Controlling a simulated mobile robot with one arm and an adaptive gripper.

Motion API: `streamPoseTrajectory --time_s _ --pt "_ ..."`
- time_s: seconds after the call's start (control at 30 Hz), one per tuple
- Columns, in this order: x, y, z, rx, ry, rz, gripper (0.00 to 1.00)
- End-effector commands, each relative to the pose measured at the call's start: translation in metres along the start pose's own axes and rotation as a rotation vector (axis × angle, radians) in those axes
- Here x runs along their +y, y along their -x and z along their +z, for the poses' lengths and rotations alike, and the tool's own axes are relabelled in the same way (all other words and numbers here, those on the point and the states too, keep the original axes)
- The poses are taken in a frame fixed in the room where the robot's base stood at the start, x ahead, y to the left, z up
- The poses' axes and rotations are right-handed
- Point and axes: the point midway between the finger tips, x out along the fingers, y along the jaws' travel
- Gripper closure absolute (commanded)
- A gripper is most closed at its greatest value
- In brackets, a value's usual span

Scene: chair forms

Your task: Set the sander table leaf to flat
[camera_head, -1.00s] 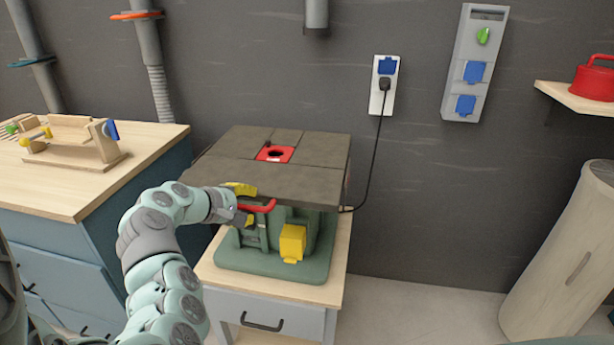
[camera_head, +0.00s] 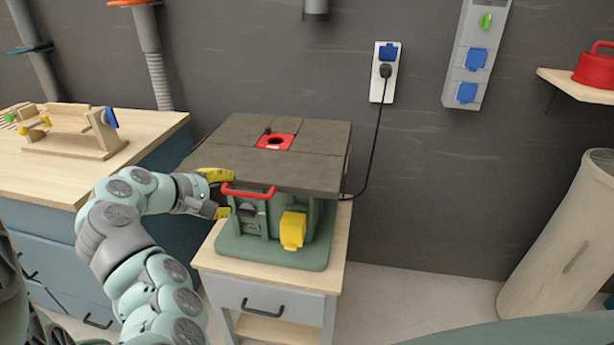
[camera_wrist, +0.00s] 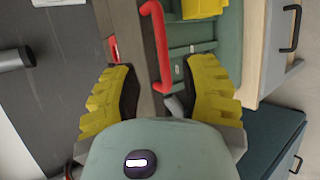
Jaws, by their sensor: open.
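The sander table (camera_head: 311,171) is a dark grey slab top on a green machine body (camera_head: 270,250). Its top has a red insert (camera_head: 275,142) with a round hole. A red handle (camera_head: 248,191) sits at the front edge of the top and also shows in the wrist view (camera_wrist: 156,45). My gripper (camera_head: 221,193) is at the front left of the table, just left of the handle. In the wrist view my gripper's yellow fingers (camera_wrist: 160,95) are spread, with the table edge and the handle's end between them. I cannot tell whether they touch anything.
A yellow box (camera_head: 293,230) is on the front of the green body. The machine stands on a small cabinet (camera_head: 262,292). A workbench (camera_head: 60,182) with a wooden jig (camera_head: 72,135) is at the left. A black cable (camera_head: 372,140) runs from a wall socket behind the table.

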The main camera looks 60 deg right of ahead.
Motion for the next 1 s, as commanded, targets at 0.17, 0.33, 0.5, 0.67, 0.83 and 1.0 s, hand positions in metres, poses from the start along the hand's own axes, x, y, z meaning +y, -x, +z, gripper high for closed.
streamPoseTrajectory --time_s 0.17,0.33,0.5,0.67,0.83,1.0 --pt "-0.001 0.03 -0.002 0.006 0.002 0.002 0.57" --pt "0.0 0.045 -0.003 0.007 0.003 0.003 0.57" --pt "0.0 0.053 -0.001 0.005 0.001 0.003 0.57" --pt "0.0 0.054 -0.001 0.002 0.0 0.002 0.57" --pt "0.0 0.054 0.0 0.002 0.001 0.002 0.57" --pt "0.0 0.054 0.0 0.001 0.0 0.001 0.57"
